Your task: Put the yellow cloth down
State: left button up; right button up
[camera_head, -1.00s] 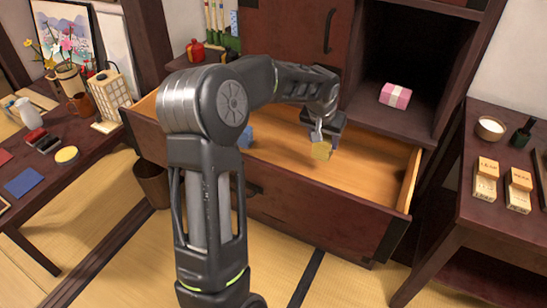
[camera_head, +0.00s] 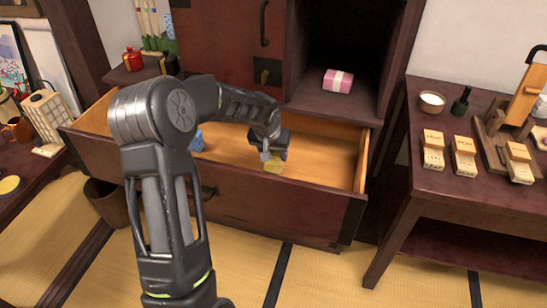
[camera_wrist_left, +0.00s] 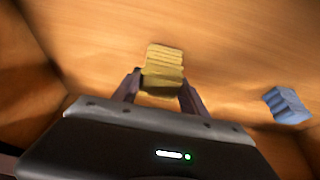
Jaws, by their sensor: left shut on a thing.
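The yellow cloth (camera_head: 274,167) is a small folded bundle low inside the open wooden drawer (camera_head: 322,165). My left gripper (camera_head: 273,156) reaches down into the drawer from above. In the left wrist view the gripper (camera_wrist_left: 160,90) is shut on the yellow cloth (camera_wrist_left: 163,60), with a finger on each side. Whether the cloth touches the drawer floor is hard to tell. A blue folded cloth (camera_head: 196,141) lies in the drawer to the left, and it also shows in the left wrist view (camera_wrist_left: 286,105). My right gripper is not in view.
A pink box (camera_head: 338,81) sits in the open cabinet compartment above the drawer. The drawer's right part is clear.

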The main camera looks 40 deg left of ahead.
pick_arm(q)
jog(key=shift+f, duration=0.9)
jog(key=shift+f, duration=0.2)
jog(key=o, duration=1.5)
jog(key=shift+r, duration=0.1)
jog(key=shift+r, duration=0.25)
jog(key=p+v, duration=0.1)
jog(key=v, duration=1.1)
jog(key=shift+f, duration=0.1)
